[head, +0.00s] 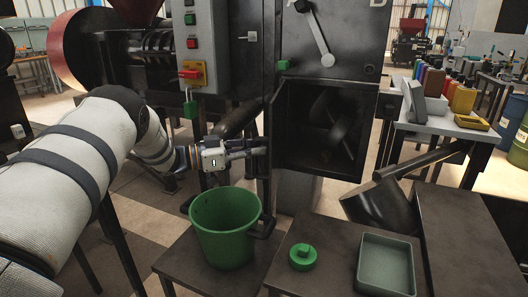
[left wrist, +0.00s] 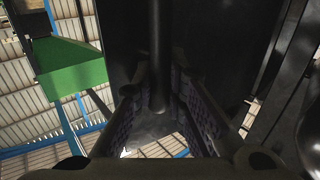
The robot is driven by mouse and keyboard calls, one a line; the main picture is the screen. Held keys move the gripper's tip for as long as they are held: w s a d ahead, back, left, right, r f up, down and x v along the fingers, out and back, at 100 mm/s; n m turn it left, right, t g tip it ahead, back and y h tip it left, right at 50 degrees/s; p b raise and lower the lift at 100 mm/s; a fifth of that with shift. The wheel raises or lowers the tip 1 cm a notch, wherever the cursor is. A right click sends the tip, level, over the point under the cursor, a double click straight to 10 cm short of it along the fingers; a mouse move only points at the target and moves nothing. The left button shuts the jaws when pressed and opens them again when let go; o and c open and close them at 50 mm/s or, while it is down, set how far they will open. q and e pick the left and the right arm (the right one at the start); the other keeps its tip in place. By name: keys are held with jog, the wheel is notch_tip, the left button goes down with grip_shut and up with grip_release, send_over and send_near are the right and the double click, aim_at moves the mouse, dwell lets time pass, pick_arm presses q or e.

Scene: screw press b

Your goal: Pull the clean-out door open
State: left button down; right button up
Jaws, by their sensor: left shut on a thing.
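The clean-out door (head: 272,135) of the dark press stands swung out at the left side of its opening (head: 320,125), seen nearly edge-on. The opening is uncovered and shows part of a dark screw inside. My left gripper (head: 250,150) is at the outer side of the door. In the left wrist view its two padded fingers (left wrist: 160,105) are shut on the door's upright dark handle bar (left wrist: 158,50), with a dark surface behind it. The handle is mostly hidden in the head view. My right gripper is in neither view.
A green bucket (head: 225,232) stands on a low dark table just below my left gripper. A green knobbed disc (head: 303,257) and a grey-green tray (head: 386,264) lie on the table to its right. A control panel (head: 190,45) hangs above.

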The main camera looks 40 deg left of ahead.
pick_arm(q)
jog(key=shift+s+a+r, duration=0.15)
jog(key=shift+a, duration=0.6)
jog(key=shift+s+a+r, duration=0.1)
jog(key=shift+s+a, duration=0.05)
jog(key=shift+a, duration=0.55)
jog(key=c, duration=1.6)
grip_release()
jog(key=shift+f, duration=0.1)
jog(key=shift+s, duration=0.1)
jog(key=v, duration=1.2)
